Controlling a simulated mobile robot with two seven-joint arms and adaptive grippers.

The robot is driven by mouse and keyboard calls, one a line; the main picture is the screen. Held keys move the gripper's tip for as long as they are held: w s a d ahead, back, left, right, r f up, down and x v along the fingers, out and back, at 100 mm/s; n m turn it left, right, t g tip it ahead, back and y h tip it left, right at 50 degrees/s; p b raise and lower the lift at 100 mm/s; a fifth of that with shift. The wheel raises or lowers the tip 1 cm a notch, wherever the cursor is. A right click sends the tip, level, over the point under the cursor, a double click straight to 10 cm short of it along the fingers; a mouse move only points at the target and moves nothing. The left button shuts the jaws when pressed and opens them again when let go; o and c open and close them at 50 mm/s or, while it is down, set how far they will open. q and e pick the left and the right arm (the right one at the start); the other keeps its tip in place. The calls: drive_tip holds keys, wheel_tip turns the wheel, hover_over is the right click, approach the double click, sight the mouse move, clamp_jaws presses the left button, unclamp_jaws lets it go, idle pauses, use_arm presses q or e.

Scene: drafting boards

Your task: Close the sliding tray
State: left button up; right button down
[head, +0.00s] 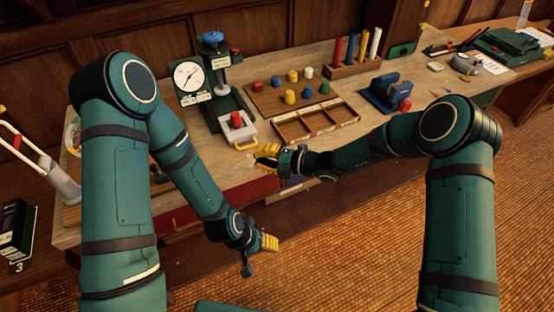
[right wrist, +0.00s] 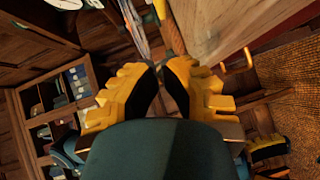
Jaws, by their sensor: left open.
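The sliding tray (head: 238,136) is pale with a yellow handle (head: 245,145) on its front. It sticks out towards me from the base of the green press with the dial, with a red piece (head: 236,119) at its back. My right gripper (head: 262,162) is just in front of the handle, slightly right, with no clear contact. In the right wrist view its yellow fingers (right wrist: 160,75) are close together with a narrow gap and nothing seen between them. My left gripper (head: 260,257) is open and empty, low in front of the table edge.
The press with a dial (head: 190,76) stands behind the tray. Right of it are a board of colored pegs (head: 275,97), a divided wooden box (head: 312,122) and a blue device (head: 386,93). Open space lies in front of the table.

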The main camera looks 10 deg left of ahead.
drive_tip(key=w+a, duration=0.1)
drive_tip(key=w+a+f, duration=0.1)
drive_tip(key=a, duration=0.1)
drive_tip(key=shift+w, duration=0.1)
use_arm(q)
drive_tip(key=shift+s+f+b, duration=0.1)
drive_tip(key=shift+f+b, duration=0.2)
drive_tip(key=shift+f, duration=0.05)
use_arm(e)
drive_tip(key=shift+w+a+f, duration=0.1)
drive_tip(key=shift+w+a, duration=0.35)
drive_tip(key=shift+w, duration=0.15)
